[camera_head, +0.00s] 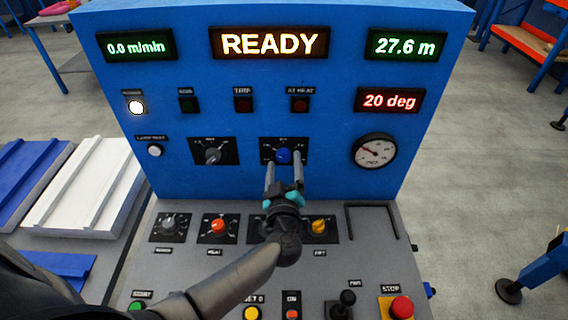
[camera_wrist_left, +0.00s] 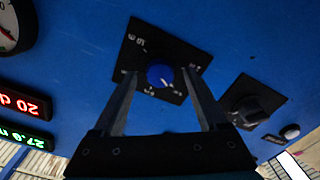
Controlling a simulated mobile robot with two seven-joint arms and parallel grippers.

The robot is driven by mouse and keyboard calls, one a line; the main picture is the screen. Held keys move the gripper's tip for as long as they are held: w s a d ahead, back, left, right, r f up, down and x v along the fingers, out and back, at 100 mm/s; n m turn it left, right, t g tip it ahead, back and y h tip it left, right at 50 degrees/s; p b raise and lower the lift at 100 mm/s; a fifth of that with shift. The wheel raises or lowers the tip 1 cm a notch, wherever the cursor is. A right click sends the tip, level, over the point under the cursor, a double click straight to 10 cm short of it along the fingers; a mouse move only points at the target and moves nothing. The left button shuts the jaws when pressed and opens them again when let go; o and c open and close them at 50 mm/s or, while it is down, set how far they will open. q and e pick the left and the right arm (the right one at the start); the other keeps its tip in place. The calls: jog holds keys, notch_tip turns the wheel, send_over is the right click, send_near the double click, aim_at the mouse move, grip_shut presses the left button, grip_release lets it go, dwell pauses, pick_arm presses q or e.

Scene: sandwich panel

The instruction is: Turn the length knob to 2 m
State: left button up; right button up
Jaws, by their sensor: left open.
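The blue knob (camera_head: 284,155) sits on a black square plate on the upright blue panel. It also shows in the left wrist view (camera_wrist_left: 160,75), with a white pointer mark and small scale marks in metres; most of the scale is too small or blurred to read. My left gripper (camera_head: 284,164) is open, its two fingers pointing at the panel, one on each side of the blue knob. In the left wrist view the fingertips (camera_wrist_left: 160,72) flank the knob with a gap on both sides. Whether they reach past its front face I cannot tell. My right gripper is not in view.
A grey knob (camera_head: 213,156) is left of the blue one, a round gauge (camera_head: 374,150) right. Displays read READY (camera_head: 269,43) and 27.6 m (camera_head: 403,44). Below my arm, the sloped desk (camera_head: 190,262) carries several knobs, buttons, a joystick (camera_head: 343,303) and a red stop button (camera_head: 401,307).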

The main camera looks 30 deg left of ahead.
pick_arm(q)
jog(key=shift+w+a, duration=0.25)
jog(key=shift+w, duration=0.3)
grip_shut()
